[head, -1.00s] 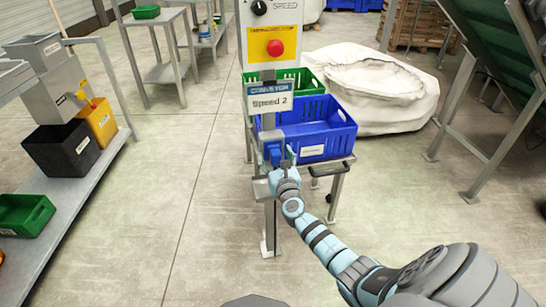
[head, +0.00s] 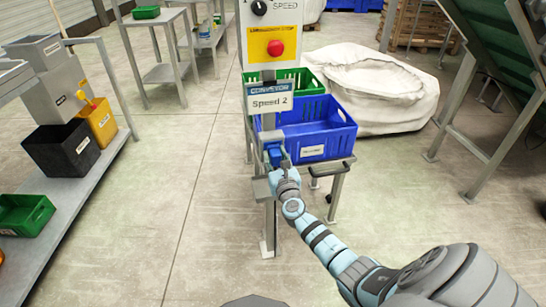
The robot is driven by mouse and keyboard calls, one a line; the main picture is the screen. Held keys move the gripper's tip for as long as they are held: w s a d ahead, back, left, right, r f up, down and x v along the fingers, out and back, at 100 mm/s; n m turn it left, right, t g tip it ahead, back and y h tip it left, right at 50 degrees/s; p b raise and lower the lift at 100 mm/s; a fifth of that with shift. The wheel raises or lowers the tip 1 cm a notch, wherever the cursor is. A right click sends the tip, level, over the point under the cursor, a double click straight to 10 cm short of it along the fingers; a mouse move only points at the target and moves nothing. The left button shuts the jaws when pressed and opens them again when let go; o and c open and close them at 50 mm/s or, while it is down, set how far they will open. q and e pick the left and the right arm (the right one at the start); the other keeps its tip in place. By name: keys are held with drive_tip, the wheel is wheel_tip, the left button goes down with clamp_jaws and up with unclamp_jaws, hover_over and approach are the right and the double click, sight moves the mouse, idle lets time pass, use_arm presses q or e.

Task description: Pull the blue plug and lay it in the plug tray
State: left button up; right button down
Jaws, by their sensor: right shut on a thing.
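The blue plug (head: 275,153) is at the socket on the grey post, just below the Speed 2 sign. My right gripper (head: 281,162) is shut on the plug, with its fingers partly hiding it. I cannot tell whether the plug sits fully in the socket. A small grey tray (head: 261,190) is fixed to the post below and left of the gripper; it looks like the plug tray, and no plug shows on it. My left gripper is out of view.
A blue crate (head: 330,141) on a stand is close behind the right gripper, with a green crate (head: 306,80) behind it. The control box (head: 272,32) with a red button is above. Open floor lies left of the post.

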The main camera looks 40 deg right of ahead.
sight(277, 162)
drive_tip(key=shift+s, duration=0.1)
drive_tip(key=shift+p+v, duration=0.7)
drive_tip(key=shift+v, duration=0.7)
drive_tip(key=shift+p+v, duration=0.45)
drive_tip(key=shift+v, duration=1.1)
drive_tip(key=shift+x, duration=0.8)
